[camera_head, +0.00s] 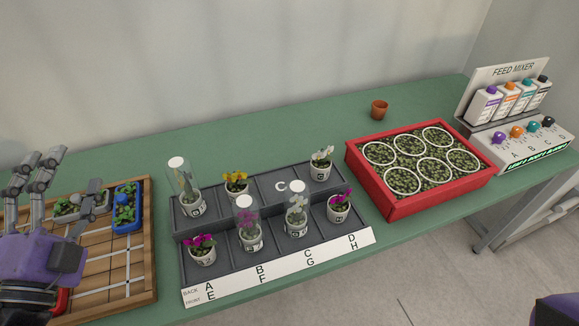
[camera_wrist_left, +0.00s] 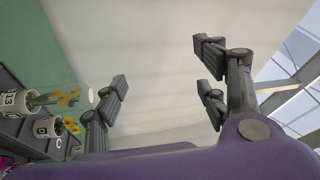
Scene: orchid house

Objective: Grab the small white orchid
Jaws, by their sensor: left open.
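A small white orchid (camera_head: 321,163) stands uncovered in a white pot in the back row of the grey tiered rack (camera_head: 268,262), above label D. Another white-flowered orchid (camera_head: 296,213) stands in the front row under a clear cover. My left gripper (camera_head: 58,172) is open and empty at the far left, above the wooden slatted tray, well away from both white orchids. In the left wrist view its fingers (camera_wrist_left: 160,85) are spread wide with nothing between them. My right gripper is out of view.
Other potted orchids, yellow (camera_head: 235,180) and magenta (camera_head: 202,246), share the rack, some under covers. The wooden tray (camera_head: 143,262) holds a blue planter (camera_head: 127,208). A red crate (camera_head: 405,210), terracotta pot (camera_head: 379,109) and feed mixer (camera_head: 520,148) stand right. The green table behind the rack is clear.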

